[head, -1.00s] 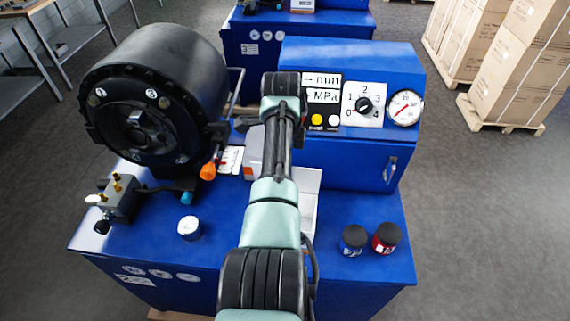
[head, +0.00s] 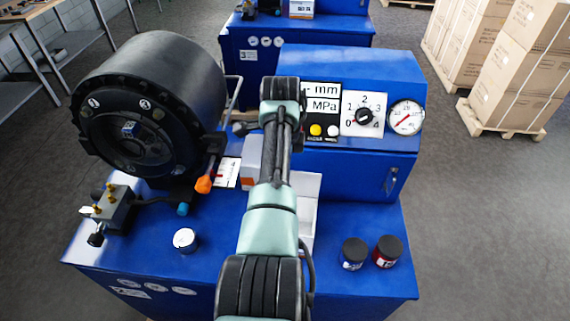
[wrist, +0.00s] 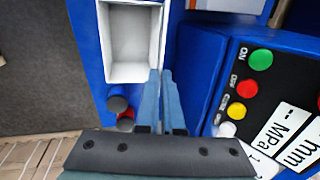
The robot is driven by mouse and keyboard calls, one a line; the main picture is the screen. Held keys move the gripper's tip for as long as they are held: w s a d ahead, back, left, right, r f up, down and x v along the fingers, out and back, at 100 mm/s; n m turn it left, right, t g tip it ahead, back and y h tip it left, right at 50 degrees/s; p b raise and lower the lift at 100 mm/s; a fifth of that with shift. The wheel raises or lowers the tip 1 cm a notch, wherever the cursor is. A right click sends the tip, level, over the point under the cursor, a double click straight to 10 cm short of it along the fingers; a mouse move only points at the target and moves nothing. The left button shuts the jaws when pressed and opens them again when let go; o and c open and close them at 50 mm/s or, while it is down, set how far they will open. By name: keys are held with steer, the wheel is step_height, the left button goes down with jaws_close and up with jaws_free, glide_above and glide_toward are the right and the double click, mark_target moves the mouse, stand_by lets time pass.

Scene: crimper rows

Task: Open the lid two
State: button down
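The blue crimping machine (head: 340,80) stands in front of me, with a large black round head (head: 150,110) at its left. I cannot tell for certain which part is lid two. A blue front panel with a small metal handle (head: 391,183) is at the machine's right, below the gauge, and looks closed. In the head view my arm hides the gripper.
A blue jar (head: 353,254) and a red jar (head: 388,252) stand at the front right of the blue base. A white-topped pot (head: 185,240) and a brass-fitted valve block (head: 112,213) are at left. Stacked cartons (head: 510,75) stand back right. The right floor is clear.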

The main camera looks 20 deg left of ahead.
steer(key=shift+s, duration=0.1)
stand_by(0.4)
steer(key=c, duration=1)
jaws_free()
steer(key=shift+c, duration=0.2)
steer(key=shift+r, duration=0.1)
steer(key=b+v, duration=0.3)
steer(key=v, duration=0.9)
steer(key=shift+r, duration=0.45)
